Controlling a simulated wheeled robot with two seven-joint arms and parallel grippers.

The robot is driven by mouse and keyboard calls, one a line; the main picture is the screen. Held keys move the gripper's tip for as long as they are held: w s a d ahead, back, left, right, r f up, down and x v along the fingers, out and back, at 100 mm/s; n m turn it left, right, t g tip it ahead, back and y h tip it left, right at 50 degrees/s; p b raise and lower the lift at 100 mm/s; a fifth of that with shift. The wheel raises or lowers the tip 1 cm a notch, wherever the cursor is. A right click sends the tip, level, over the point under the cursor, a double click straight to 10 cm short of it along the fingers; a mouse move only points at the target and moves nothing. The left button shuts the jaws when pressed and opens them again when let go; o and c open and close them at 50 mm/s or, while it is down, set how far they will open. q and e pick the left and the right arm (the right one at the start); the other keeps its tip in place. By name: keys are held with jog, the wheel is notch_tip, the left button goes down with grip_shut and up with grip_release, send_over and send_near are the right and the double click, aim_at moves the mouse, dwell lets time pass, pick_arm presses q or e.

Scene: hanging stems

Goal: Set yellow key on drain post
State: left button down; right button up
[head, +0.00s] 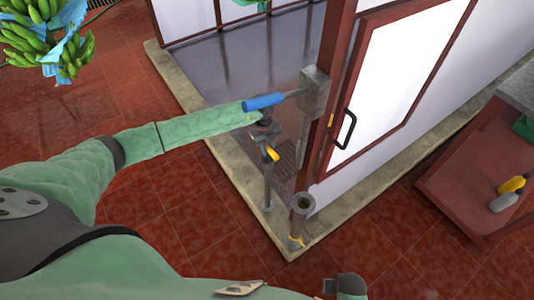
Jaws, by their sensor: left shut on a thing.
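The yellow key (272,153) is a grey upright rod with a yellow piece near its top. My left gripper (265,133) is shut on its upper end, just under a blue handle. The rod hangs down to a wider lower end, above or near the pale kerb; its exact height cannot be told. The drain post (301,206) is a short grey pipe with an open round top and a yellow band near its base. It stands on the kerb, right of the rod and apart from it. A dark part of my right gripper (347,285) shows at the bottom edge; its jaws are unclear.
A blue handle (264,101) joins a grey box (313,94) on the red door frame. A white door (390,75) with a black pull stands behind. A red shelf (465,175) holds two bottles at right. Green bananas (40,40) hang at upper left.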

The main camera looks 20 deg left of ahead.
pick_arm(q)
jog(key=shift+r+p, duration=0.75)
jog(key=shift+r, duration=0.85)
jog(key=shift+r+p, duration=1.5)
jog(key=shift+r, duration=0.7)
